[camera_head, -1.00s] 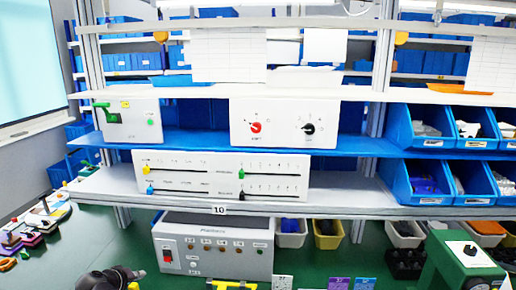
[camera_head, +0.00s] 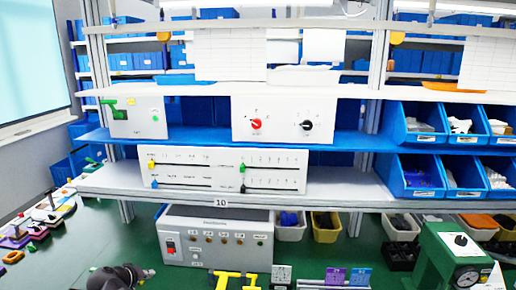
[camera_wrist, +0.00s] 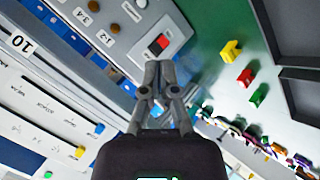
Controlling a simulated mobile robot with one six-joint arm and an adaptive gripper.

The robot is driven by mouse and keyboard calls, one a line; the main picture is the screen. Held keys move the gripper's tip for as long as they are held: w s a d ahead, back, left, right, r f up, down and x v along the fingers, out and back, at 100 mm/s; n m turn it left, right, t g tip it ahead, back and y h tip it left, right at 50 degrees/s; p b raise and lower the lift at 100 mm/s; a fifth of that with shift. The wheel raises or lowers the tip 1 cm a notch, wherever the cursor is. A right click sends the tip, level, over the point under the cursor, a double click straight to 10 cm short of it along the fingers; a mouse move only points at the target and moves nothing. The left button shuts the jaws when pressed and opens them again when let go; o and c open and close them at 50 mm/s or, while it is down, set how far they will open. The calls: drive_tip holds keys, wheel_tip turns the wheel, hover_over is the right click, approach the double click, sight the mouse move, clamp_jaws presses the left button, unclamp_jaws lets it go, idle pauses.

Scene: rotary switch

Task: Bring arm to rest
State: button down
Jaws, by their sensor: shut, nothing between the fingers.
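My gripper (camera_wrist: 160,68) shows in the wrist view with its two grey fingertips together and nothing between them. Behind the fingers in that view are a grey control box with a red rocker switch (camera_wrist: 158,44) and the green bench. I cannot tell the distance, but no contact is visible. In the head view a dark part of my arm (camera_head: 120,277) shows at the bottom left; its fingers are not clear there. The rotary switch panel (camera_head: 283,109) stands on the blue shelf, with a red knob (camera_head: 256,124) and a black knob (camera_head: 306,126).
A slider panel (camera_head: 222,168) stands on the lower shelf, above the grey control box (camera_head: 217,237). Blue bins (camera_head: 417,178) fill the right side. A green machine (camera_head: 436,262) stands at the lower right. Small coloured pieces (camera_wrist: 245,75) lie on the bench.

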drive_tip(key=w+d+f+m+g, duration=0.1)
drive_tip(key=d+g, duration=0.1)
drive_tip(key=d, duration=0.7)
drive_tip(key=d+f+m+g, duration=0.1)
drive_tip(key=d+f+g, duration=0.1)
drive_tip(key=d, duration=0.8)
drive_tip(key=w+d+f+m+g, duration=0.1)
drive_tip(key=d+f+m, duration=0.1)
drive_tip(key=d, duration=0.7)
drive_tip(key=shift+w+d+f+g+h+b, duration=0.2)
drive_tip(key=shift+w+g+h+b, duration=0.1)
drive_tip(key=shift+g+h+b, duration=0.1)
drive_tip(key=s+d+f+m+g+y, duration=0.1)
drive_tip(key=s+d, duration=0.4)
drive_tip(key=d, duration=0.6)
drive_tip(key=s+d+f+m+g+y, duration=0.2)
drive_tip(key=s+d, duration=0.3)
drive_tip(key=d, duration=0.6)
drive_tip(key=shift+s+d+m+g+y+b, duration=0.3)
drive_tip(key=shift+d+m+g+y, duration=0.15)
drive_tip(key=shift+m, duration=0.25)
drive_tip(key=shift+w+a, duration=0.1)
drive_tip(key=shift+a, duration=0.05)
drive_tip(key=shift+a, duration=0.1)
